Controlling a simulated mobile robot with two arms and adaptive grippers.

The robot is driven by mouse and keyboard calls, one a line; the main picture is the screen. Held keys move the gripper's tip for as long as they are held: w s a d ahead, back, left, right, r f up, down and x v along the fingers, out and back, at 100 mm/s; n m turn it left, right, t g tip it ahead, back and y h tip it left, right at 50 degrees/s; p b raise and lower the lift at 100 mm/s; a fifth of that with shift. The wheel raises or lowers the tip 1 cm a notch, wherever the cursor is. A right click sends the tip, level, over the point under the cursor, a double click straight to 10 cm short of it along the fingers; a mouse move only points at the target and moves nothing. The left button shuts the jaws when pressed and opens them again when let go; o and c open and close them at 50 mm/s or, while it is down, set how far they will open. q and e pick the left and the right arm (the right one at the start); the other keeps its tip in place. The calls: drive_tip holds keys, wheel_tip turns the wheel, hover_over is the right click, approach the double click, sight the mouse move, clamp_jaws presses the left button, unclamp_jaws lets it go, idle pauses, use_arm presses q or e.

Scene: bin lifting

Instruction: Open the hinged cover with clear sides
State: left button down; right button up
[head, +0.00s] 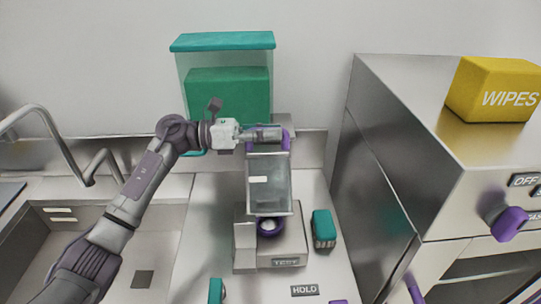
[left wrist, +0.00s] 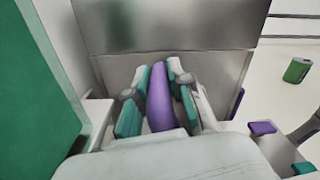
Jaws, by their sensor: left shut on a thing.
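The cover (head: 268,183) has see-through sides and stands tilted up above the grey device base (head: 284,250) labelled TEST. A purple ring with a pale round piece (head: 269,227) shows on the base below the cover. My left gripper (head: 272,134) is at the cover's upper end, shut on its purple handle (head: 286,140). In the left wrist view, the teal finger pads of the left gripper (left wrist: 158,103) press on both sides of the purple handle (left wrist: 159,98). My right gripper is not in view.
A teal-lidded clear bin (head: 224,45) stands behind my left gripper. A steel cabinet (head: 385,150) with a yellow WIPES box (head: 497,90) rises at right. A sink (head: 120,250) lies at left. A small teal object (head: 323,228) sits right of the device.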

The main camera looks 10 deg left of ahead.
use_arm(q)
drive_tip(key=shift+w+a+r+n+b, duration=0.1)
drive_tip(key=shift+w+a+n+b, duration=0.1)
drive_tip(key=shift+w+n+b, duration=0.55)
drive_tip(key=shift+w+a+n+b, duration=0.15)
drive_tip(key=shift+w+n, duration=0.2)
drive_tip(key=shift+w, duration=0.75)
drive_tip(key=c, duration=1.1)
unclamp_jaws()
drive_tip(key=shift+o, duration=0.2)
drive_tip(key=s+a, duration=0.2)
drive_tip(key=a, duration=0.9)
drive_tip(key=shift+s+a, duration=0.25)
drive_tip(key=shift+a, duration=0.15)
